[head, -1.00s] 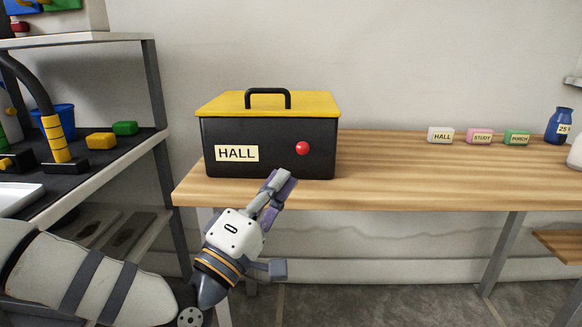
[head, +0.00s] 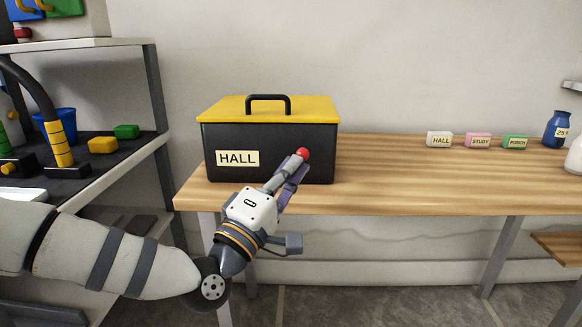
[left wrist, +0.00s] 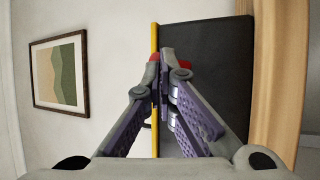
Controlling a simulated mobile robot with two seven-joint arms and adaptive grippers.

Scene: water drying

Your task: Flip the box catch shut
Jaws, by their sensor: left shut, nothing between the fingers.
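The black box (head: 222,138) with a yellow lid (head: 225,107) and black handle stands on the wooden table, its front marked HALL. A red round knob (head: 302,152), the only catch-like part I see, is on the front at the right. My left gripper (head: 298,160) is shut and empty, its tips at the knob and partly over it; I cannot tell whether they touch. In the left wrist view the shut fingertips (left wrist: 165,55) point at the box (left wrist: 215,75), and red shows just beyond them. The lid looks down on the box. My right gripper is out of view.
HALL (head: 440,139), STUDY (head: 478,141) and PORCH (head: 516,142) blocks sit at the table's back right, near a blue bottle (head: 558,128). The table (head: 400,185) is clear between box and blocks. A shelf unit (head: 110,172) stands close on the left.

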